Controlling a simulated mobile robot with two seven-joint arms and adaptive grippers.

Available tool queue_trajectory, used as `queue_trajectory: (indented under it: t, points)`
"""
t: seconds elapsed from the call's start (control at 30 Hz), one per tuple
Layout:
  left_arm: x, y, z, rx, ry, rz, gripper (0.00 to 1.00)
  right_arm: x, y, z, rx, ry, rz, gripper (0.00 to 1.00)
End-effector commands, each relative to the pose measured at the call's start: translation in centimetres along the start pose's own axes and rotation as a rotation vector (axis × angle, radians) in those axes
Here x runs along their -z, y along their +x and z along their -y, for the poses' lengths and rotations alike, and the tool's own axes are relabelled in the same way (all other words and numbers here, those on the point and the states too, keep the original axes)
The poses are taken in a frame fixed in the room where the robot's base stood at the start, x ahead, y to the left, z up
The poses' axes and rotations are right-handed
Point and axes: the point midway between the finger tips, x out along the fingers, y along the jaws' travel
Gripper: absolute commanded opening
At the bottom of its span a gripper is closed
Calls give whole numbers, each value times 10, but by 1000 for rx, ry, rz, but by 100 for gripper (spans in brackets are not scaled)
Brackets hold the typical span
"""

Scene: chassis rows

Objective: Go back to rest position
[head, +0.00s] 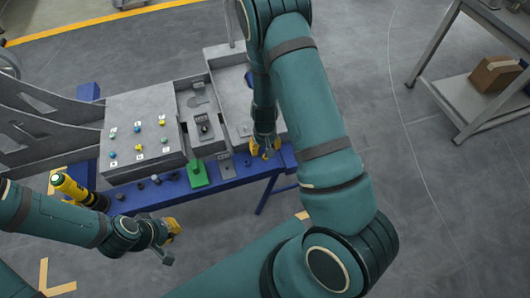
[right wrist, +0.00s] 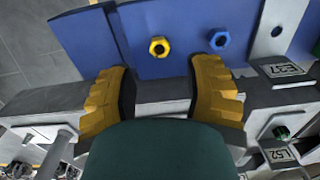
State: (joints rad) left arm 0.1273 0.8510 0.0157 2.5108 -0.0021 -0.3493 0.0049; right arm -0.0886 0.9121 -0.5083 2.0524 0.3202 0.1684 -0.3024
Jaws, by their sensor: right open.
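My right gripper (head: 262,147) points down over the right end of the blue bench (head: 150,195) in the head view. In the right wrist view its two yellow fingers (right wrist: 161,68) stand wide apart with nothing between them. A yellow nut (right wrist: 159,47) lies on the blue surface just beyond the fingertips, and a blue nut (right wrist: 218,38) lies to its right. My left gripper (head: 170,235) hangs in front of the bench at the lower left of the head view. It is small and seen at an angle, so its opening is unclear.
A green block (head: 197,174) sits on the bench, and a yellow-black tool (head: 80,190) stands at left. A cart with a box (head: 493,73) is at the upper right.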

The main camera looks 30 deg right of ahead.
Motion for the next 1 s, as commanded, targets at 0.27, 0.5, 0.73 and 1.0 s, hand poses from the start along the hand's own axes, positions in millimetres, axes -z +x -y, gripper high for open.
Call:
queue_trajectory:
  t: [0.27,0.5,0.73,1.0]
  points:
    - [0,0,0,0,0,0,0,0,-54,1,1,-1,-3,50]
    - [0,0,0,0,0,0,0,0,-72,0,0,-1,0,50]
    - [0,0,0,0,0,-1,0,0,-73,0,0,0,1,50]
    - [2,0,0,0,1,-4,0,-53,-31,42,73,-44,8,50]
